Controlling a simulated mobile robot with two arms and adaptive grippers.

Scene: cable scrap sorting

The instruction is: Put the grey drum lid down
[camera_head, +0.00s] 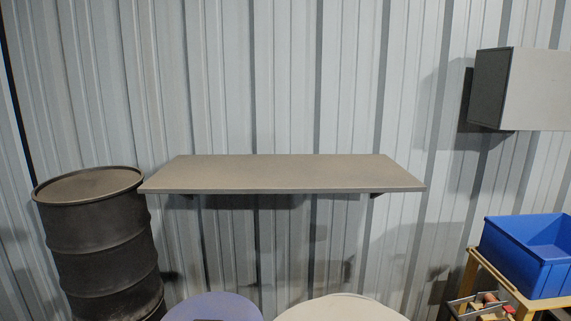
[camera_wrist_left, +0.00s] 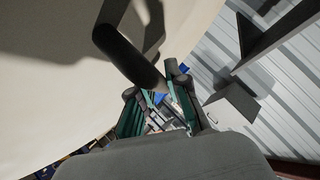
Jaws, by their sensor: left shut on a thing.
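The drum lid fills the left of the left wrist view as a broad pale beige-grey surface (camera_wrist_left: 50,90). A dark bar handle (camera_wrist_left: 128,55) stands out from it and casts a shadow on it. My left gripper (camera_wrist_left: 168,92) is shut on this handle. In the head view a pale round disc (camera_head: 340,310), cut off by the bottom edge, matches the lid's colour; no handle shows on it. Neither gripper shows in the head view.
A bare grey-brown shelf (camera_head: 280,172) is fixed to the corrugated wall. A dark drum (camera_head: 100,250) stands left of it. A purple-blue disc (camera_head: 212,308) is at the bottom. At right are a wall box (camera_head: 535,90) and a blue bin (camera_head: 525,265) on a wooden stand.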

